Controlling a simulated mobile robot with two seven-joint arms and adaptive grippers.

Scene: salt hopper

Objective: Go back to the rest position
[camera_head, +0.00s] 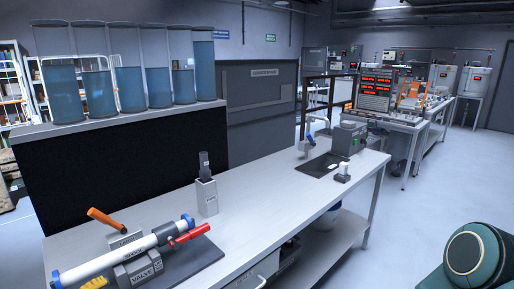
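Neither of my grippers shows in the head view. A dark green rounded part, which looks like one of my arm links, fills the lower right corner. Nothing held by me can be seen. The white workbench (257,222) runs from the lower left toward the back right. On its near end, a white pipe with blue ends (105,262) lies in a grey valve block on a dark mat. A red handle (189,234) and an orange handle (106,219) stick out from there.
A grey holder (207,197) with a dark upright tool stands mid-bench. A grey box (349,137) and small white items (342,174) are at the far end. Several clear cylinders of blue liquid (98,88) line a shelf behind. The floor right of the bench (425,205) is clear.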

